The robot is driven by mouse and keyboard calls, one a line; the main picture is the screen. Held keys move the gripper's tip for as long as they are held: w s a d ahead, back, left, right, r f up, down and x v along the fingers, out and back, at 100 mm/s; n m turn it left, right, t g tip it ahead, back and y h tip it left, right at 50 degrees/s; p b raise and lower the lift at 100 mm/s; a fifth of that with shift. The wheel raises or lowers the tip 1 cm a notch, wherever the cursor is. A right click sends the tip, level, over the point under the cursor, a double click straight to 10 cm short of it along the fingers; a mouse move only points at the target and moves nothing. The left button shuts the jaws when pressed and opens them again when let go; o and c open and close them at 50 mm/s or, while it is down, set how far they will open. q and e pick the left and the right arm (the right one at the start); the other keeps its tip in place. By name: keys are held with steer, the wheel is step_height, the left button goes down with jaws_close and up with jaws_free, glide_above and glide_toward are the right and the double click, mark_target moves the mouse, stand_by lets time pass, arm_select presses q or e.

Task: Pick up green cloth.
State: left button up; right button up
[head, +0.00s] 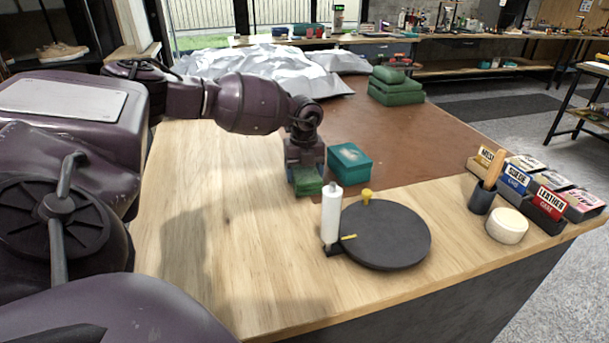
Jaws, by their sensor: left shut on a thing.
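A small green cloth (309,187) is at the lower end of my left arm, behind the white bottle and left of the teal box. My left gripper (306,178) points down and is shut on this cloth. The cloth is low over the wooden worktop; I cannot tell whether it still touches the surface. The fingers hide part of it. A stack of folded green cloths (395,92) lies farther back on the brown mat. My right gripper is out of view.
A teal box (350,164) stands just right of my left gripper. A white bottle (332,213) and a round black turntable (386,236) are in front. Labelled boxes (547,200) stand at the right edge. The worktop (235,250) is bare at front left.

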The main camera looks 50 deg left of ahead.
mark_target(305, 169)
arm_select(q)
step_height(305, 169, up, 19)
steer(key=shift+f+p, duration=0.2)
steer(key=shift+p, duration=0.85)
steer(key=shift+r, duration=0.75)
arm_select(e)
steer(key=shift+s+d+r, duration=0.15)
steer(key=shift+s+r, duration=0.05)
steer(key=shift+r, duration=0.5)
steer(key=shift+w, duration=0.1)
